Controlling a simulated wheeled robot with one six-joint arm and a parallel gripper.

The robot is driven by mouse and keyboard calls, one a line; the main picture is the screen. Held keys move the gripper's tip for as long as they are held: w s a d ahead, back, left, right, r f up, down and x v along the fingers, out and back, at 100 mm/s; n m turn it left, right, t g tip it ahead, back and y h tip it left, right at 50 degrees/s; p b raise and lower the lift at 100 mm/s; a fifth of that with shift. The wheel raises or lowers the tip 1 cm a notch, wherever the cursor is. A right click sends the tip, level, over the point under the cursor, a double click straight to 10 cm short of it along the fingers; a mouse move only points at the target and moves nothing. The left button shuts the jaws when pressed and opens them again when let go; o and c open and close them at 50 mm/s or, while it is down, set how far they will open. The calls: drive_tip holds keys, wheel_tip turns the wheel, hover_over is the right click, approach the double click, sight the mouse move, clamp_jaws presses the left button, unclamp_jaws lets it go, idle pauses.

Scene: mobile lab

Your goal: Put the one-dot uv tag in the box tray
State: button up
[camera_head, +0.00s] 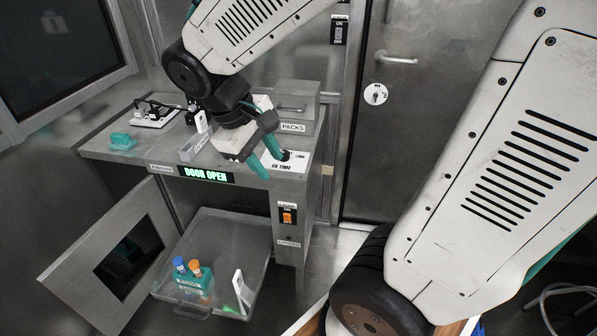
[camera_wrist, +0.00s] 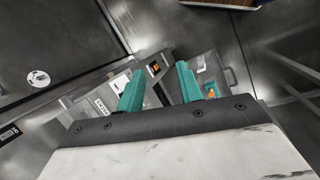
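My gripper (camera_head: 265,158) is open above the front right of the bench, close to a "UV TIME" label. In the wrist view its two teal fingers (camera_wrist: 160,86) stand apart with nothing between them. A grey tray (camera_head: 225,236) is pulled out below the bench, beside an open door. It holds a teal rack (camera_head: 194,279) with blue-capped and orange-capped vials, and an upright white piece (camera_head: 239,286) with a green glow at its foot. The tray also shows in the wrist view (camera_wrist: 228,75). I cannot make out a one-dot mark on any tag.
A grey bench (camera_head: 120,152) carries a box labelled "PACKS" (camera_head: 300,112), a small holder with a white upright piece (camera_head: 200,121), a teal block (camera_head: 122,141) and a white device (camera_head: 152,115). The open door (camera_head: 85,262) stands left of the tray. A "DOOR OPEN" display (camera_head: 206,174) is lit.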

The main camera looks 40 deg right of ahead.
drive_tip(key=s+a+r+m+t+y, duration=0.2)
drive_tip(key=s+r+m+t+y, duration=0.1)
drive_tip(key=s, duration=0.8)
drive_tip(key=shift+r+y, duration=0.5)
drive_tip(key=shift+y, duration=0.1)
